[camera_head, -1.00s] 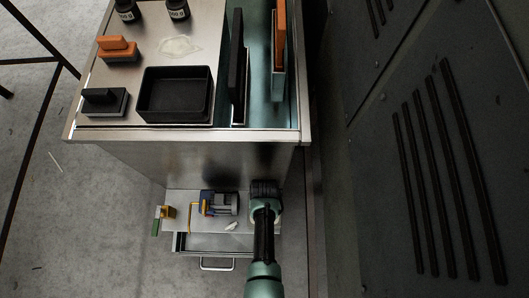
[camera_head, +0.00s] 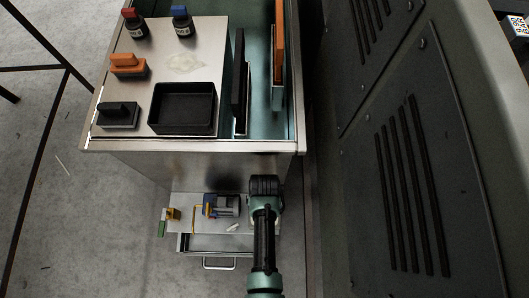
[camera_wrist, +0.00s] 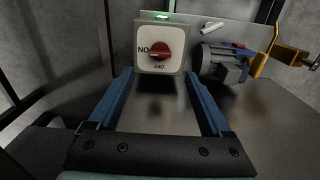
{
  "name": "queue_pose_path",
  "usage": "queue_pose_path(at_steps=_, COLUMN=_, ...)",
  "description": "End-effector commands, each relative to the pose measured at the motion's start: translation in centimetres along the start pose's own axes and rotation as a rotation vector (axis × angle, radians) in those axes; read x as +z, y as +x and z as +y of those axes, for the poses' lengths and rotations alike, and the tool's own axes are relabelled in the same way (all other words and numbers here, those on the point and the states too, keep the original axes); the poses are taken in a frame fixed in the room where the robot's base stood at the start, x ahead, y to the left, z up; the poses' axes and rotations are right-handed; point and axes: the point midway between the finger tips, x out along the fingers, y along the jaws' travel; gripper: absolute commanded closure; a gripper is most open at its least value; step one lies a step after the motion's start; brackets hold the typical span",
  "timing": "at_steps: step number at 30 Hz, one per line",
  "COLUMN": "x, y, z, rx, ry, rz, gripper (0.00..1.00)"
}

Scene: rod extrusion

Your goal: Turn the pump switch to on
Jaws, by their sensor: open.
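The pump switch is a white square plate with a red knob (camera_wrist: 159,51), straight ahead in the wrist view. Its lettering appears upside down, with ON left of the knob and OFF below it. The exact knob angle is hard to tell. A green light (camera_wrist: 163,16) shows at the top of the switch box. My gripper (camera_wrist: 158,76) is open and empty; its two blue fingers point toward the switch, one on each side, short of the knob. In the head view my gripper (camera_head: 264,185) is low beside the cart, and the switch is hidden there.
A grey-blue motor pump (camera_wrist: 222,64) with a yellow bracket (camera_wrist: 270,52) stands right of the switch. The cart top (camera_head: 205,50) holds a black tray (camera_head: 183,106), stamps and bottles. A dark cabinet (camera_head: 400,150) stands close on the right. Open floor lies left.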

Motion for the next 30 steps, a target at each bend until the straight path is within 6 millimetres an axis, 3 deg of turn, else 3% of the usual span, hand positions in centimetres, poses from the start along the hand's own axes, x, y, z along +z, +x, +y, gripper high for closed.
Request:
queue_pose_path(at_steps=1, x=0.0, y=-1.4, z=0.0, rx=0.0, ry=0.0, rz=0.001, gripper=0.18)
queue_pose_path(at_steps=7, x=0.1, y=-3.3, z=0.0, rx=0.0, ry=0.0, rz=-0.001, gripper=0.18)
queue_pose_path(at_steps=26, x=0.1, y=-3.5, z=0.0, rx=0.0, ry=0.0, rz=-0.001, gripper=0.18)
queue_pose_path(at_steps=30, x=0.0, y=-4.5, z=0.0, rx=0.0, ry=0.0, rz=-0.001, gripper=0.18)
